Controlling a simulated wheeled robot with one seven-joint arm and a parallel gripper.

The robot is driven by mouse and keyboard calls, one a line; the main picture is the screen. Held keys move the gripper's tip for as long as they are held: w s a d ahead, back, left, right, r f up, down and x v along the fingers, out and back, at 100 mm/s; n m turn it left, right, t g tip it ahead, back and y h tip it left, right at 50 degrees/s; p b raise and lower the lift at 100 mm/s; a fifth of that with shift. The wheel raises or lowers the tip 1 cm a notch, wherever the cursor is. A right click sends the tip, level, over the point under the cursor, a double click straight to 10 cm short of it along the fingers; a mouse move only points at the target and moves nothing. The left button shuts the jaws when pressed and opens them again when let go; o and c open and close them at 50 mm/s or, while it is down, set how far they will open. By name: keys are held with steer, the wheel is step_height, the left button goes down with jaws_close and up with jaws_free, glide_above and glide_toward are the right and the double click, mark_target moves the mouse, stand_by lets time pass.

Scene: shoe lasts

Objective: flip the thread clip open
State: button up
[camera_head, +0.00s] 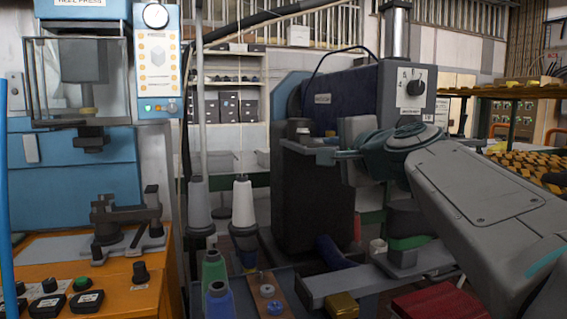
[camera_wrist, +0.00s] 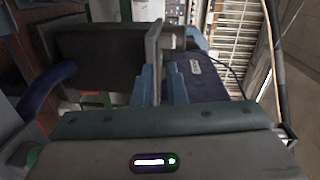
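The dark blue sewing machine (camera_head: 335,98) stands right of centre, with a dial on its light end face. I cannot pick out the thread clip with certainty. A thin grey plate (camera_wrist: 155,45) in the wrist view reaches down between my gripper's fingers; whether it is part of the clip is unclear. My gripper (camera_head: 328,156) points left in front of the machine, close to its dark post. In the wrist view my gripper (camera_wrist: 160,82) has its two blue-grey fingers close together on either side of the plate. Whether they touch it cannot be told.
Thread cones, one white (camera_head: 243,202) and one grey (camera_head: 199,203), stand left of the machine. Green (camera_head: 214,268) and blue (camera_head: 219,300) spools are in front. An orange-topped press bench (camera_head: 150,297) is at left. A red box (camera_head: 440,303) lies below my arm.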

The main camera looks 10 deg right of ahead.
steer(key=d+m, duration=0.1)
steer(key=t+p, duration=0.1)
glide_toward(306, 133)
steer(key=x, duration=0.7)
steer(key=shift+w, duration=0.4)
jaws_close()
steer(key=shift+a, duration=0.1)
steer(key=shift+r+p, duration=0.2)
steer(key=shift+p, duration=0.4)
